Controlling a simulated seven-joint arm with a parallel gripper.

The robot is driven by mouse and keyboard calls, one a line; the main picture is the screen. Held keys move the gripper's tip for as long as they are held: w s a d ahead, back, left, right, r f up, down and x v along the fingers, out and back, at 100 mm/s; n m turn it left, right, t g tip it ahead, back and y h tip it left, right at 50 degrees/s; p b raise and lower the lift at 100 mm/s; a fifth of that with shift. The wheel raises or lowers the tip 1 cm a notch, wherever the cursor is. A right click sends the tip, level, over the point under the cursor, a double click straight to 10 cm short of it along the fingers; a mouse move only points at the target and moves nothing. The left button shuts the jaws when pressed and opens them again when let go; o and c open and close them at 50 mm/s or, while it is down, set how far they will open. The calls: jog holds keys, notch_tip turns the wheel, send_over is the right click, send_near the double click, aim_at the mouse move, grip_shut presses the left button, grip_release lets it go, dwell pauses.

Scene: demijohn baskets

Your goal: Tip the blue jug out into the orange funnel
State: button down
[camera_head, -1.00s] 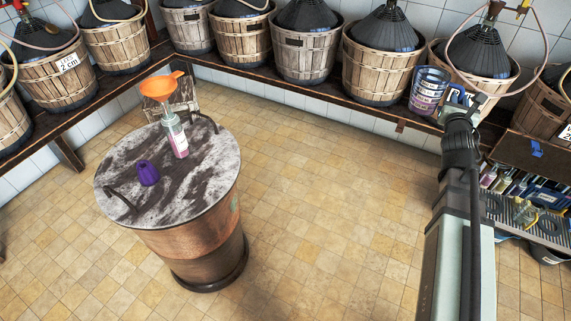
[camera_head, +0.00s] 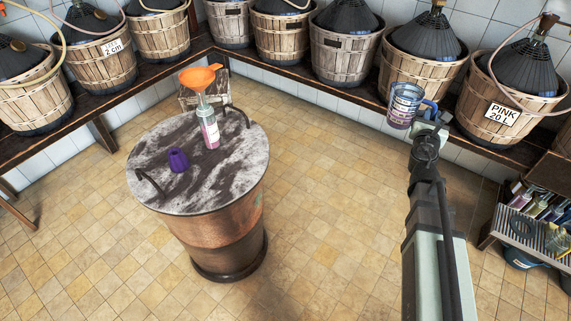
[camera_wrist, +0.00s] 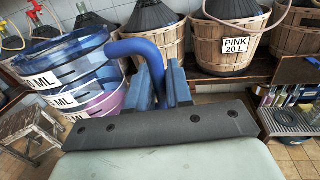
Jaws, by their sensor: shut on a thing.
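The blue jug (camera_head: 403,104) is held in the air at the right, in front of the shelf, and looks roughly upright. It has white labels with ML markings and pink contents low down, seen in the wrist view (camera_wrist: 75,75). My gripper (camera_head: 432,118) is shut on the jug's blue handle (camera_wrist: 140,50); the two fingers (camera_wrist: 163,85) stand on either side of it. The orange funnel (camera_head: 200,78) sits in the mouth of a clear bottle (camera_head: 209,128) with pink liquid. The bottle stands on the round barrel table (camera_head: 225,172), well left of the jug.
A purple object (camera_head: 179,160) stands on the barrel top near the bottle. A dark curved handle (camera_head: 152,185) rises at its edge. Basketed demijohns (camera_head: 415,75) line the wall shelf behind the jug. A rack of bottles (camera_head: 535,210) is at the right. Open floor (camera_head: 330,200) lies between barrel and arm.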

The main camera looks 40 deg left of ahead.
jog(key=s+a+f, duration=0.3)
jog(key=s+a, duration=0.4)
jog(key=a, duration=0.5)
jog(key=s+a+f, duration=0.4)
jog(key=s+a, duration=0.2)
jog(key=a, duration=0.6)
jog(key=s+a, duration=0.9)
jog(key=s, duration=0.3)
jog(key=s+a+r, duration=0.1)
jog(key=s+a, duration=0.8)
jog(key=s, duration=0.3)
jog(key=shift+s+a+y, duration=0.2)
jog(key=shift+y, duration=0.1)
jog(key=shift+f, duration=4.85)
jog(key=c, duration=1)
grip_release()
